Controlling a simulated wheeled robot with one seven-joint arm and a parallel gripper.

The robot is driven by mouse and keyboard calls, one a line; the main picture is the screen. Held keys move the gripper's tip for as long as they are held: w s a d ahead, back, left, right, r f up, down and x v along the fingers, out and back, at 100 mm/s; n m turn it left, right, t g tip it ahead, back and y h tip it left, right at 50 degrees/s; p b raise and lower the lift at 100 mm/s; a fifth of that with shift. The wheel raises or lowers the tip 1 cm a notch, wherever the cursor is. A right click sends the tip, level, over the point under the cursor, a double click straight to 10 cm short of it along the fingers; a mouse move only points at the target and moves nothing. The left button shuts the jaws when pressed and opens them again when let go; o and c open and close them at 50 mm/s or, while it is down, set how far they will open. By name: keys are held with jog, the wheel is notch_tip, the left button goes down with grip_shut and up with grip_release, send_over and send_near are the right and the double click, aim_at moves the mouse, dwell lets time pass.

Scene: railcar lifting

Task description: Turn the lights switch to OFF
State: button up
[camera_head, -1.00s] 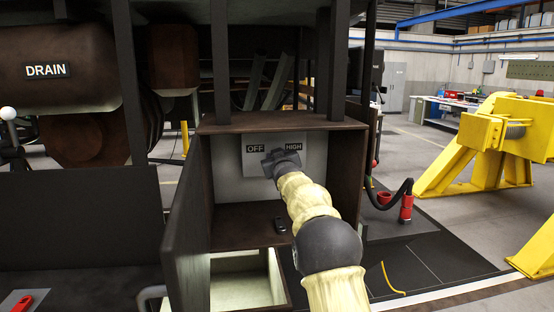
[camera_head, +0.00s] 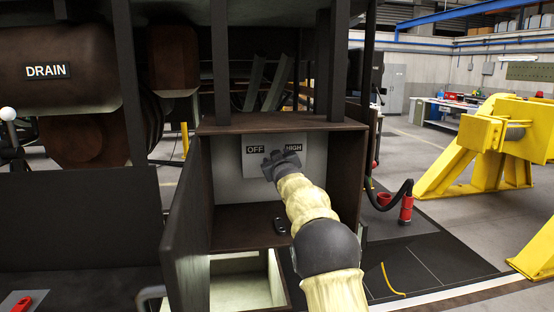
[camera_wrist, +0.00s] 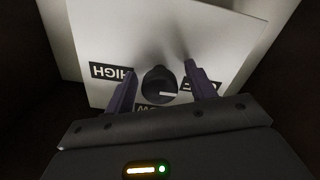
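The lights switch is a dark round knob (camera_wrist: 160,84) on a white panel (camera_wrist: 210,35), seen upside down in the wrist view. A white mark on the knob lies toward the side of the OFF label (camera_wrist: 203,86). The HIGH label (camera_wrist: 112,72) is on the other side, and a third label (camera_wrist: 155,108) is partly hidden below the knob. My gripper (camera_wrist: 161,68) is open, with one finger on each side of the knob and visible gaps in the picture. In the head view my gripper (camera_head: 279,157) is before the panel (camera_head: 257,172) and hides the knob.
The panel is inside an open brown box (camera_head: 230,228), its door (camera_head: 187,225) swung out at the left. A black hose with a red end (camera_head: 405,210) hangs at the right.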

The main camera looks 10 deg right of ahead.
jog(key=shift+r, duration=0.1)
jog(key=s+b, duration=0.6)
jog(key=s, duration=1.1)
jog(key=shift+s, duration=0.25)
jog(key=s+d+f+m+g, duration=0.15)
jog(key=s+f+g, duration=0.3)
jog(key=f, duration=0.85)
jog(key=s+a+f+m+g, duration=0.15)
jog(key=s+f+g, duration=0.35)
jog(key=s+f, duration=0.8)
jog(key=s+f+m+g, duration=0.2)
jog(key=s+f+g, duration=0.55)
jog(key=s, duration=0.85)
notch_tip(320, 180, up, 12)
jog(key=t+p, duration=0.1)
jog(key=p, duration=1.3)
jog(key=shift+s+r+t+p, duration=0.2)
jog(key=shift+s+t+p, duration=0.1)
jog(key=shift+s, duration=0.05)
